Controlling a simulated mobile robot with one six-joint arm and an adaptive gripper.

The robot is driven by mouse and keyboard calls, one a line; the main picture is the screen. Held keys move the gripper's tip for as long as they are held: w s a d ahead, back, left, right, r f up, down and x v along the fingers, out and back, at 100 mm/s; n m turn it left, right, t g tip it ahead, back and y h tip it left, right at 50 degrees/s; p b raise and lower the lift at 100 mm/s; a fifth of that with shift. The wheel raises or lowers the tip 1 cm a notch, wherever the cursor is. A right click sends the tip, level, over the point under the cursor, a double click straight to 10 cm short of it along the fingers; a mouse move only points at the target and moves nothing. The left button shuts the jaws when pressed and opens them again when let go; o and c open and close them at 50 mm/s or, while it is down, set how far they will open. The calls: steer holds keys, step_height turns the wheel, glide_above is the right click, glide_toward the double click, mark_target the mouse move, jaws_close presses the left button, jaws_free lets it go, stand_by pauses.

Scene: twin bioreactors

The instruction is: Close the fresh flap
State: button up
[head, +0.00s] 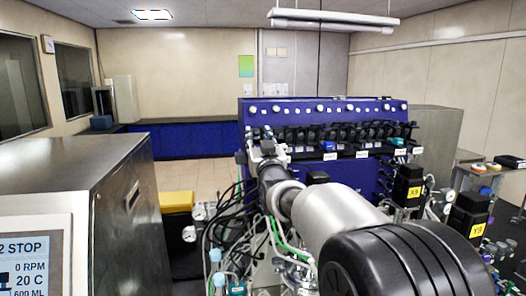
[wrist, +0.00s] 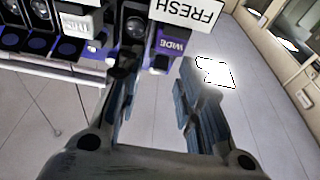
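In the wrist view, a white FRESH label (wrist: 188,10) and a purple WIDE label (wrist: 172,44) sit at the end of a row of black valve units. A black unit (wrist: 133,22) with a round face is beside the labels; I cannot clearly make out the flap or its angle. My gripper (wrist: 156,72) has its fingers apart, with nothing visibly held between them. Its left finger is close to the black unit and overlaps it in view; contact cannot be told. In the head view, my gripper (head: 262,142) is at the left end of the row on the blue panel (head: 300,172).
More black valve units (head: 350,133) continue rightward along the panel. Black boxes with yellow labels (head: 407,188) and tubing stand at the right. Dark cables (head: 228,215) hang at the panel's lower left. A steel cabinet (head: 75,170) stands at the left.

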steer(key=v, duration=0.8)
steer(key=shift+s, duration=0.25)
steer(key=shift+d, duration=0.1)
